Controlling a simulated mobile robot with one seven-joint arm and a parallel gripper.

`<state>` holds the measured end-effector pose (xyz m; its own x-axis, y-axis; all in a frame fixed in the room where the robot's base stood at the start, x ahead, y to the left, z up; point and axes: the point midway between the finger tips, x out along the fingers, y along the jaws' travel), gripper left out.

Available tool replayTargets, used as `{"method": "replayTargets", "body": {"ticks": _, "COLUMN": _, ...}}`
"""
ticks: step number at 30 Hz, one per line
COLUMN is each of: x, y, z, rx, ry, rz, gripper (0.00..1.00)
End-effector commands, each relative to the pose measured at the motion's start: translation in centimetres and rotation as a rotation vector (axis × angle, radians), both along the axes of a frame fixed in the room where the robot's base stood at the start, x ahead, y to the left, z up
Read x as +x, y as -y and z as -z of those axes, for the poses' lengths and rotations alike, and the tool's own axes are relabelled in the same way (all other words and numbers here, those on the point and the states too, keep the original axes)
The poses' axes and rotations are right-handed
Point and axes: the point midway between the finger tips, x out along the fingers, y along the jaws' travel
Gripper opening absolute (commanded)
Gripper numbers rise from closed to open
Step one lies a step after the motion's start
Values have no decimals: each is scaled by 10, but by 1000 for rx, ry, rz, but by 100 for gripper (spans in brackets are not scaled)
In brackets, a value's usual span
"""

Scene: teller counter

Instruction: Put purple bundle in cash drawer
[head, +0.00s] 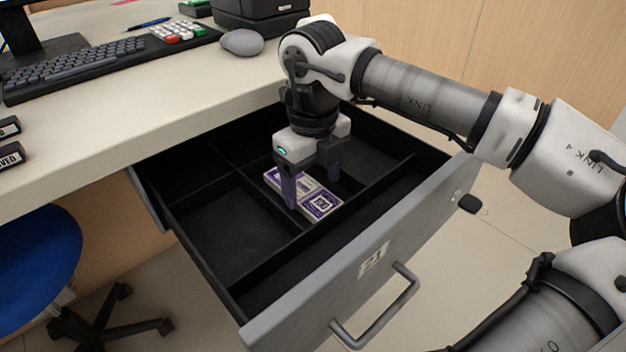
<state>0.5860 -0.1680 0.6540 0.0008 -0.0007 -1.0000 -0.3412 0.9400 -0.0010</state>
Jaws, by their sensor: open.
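The purple bundle (321,204), a purple-and-white stack, lies inside the open cash drawer (240,222). It appears to rest around the dividers near the drawer's middle; I cannot tell whether it sits flat on the floor of one compartment. My gripper (312,190) points down into the drawer, with its fingers open. One finger stands in front of the bundle and hides part of it; the other is behind and to the right. I cannot tell whether either finger touches the bundle.
The drawer's grey front (405,240) has a handle (385,315). The counter (130,105) above holds a keyboard (75,70), a mouse (241,42) and a keypad (183,31). A blue chair (35,255) stands at lower left. The other drawer compartments in view look empty.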

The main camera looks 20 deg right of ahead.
Motion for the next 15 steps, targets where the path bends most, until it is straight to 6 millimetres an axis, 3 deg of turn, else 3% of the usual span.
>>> {"method": "replayTargets", "body": {"ticks": 1, "x": 0, "y": 0, "z": -15, "rx": -1, "ry": 0, "rz": 0, "gripper": 76}}
{"method": "replayTargets", "body": {"ticks": 9, "x": 0, "y": 0, "z": -67, "rx": -1, "ry": 0, "rz": 0, "gripper": 76}}
{"method": "replayTargets", "body": {"ticks": 15, "x": 0, "y": 0, "z": -94, "rx": 0, "ry": 0, "rz": 0, "gripper": 76}}
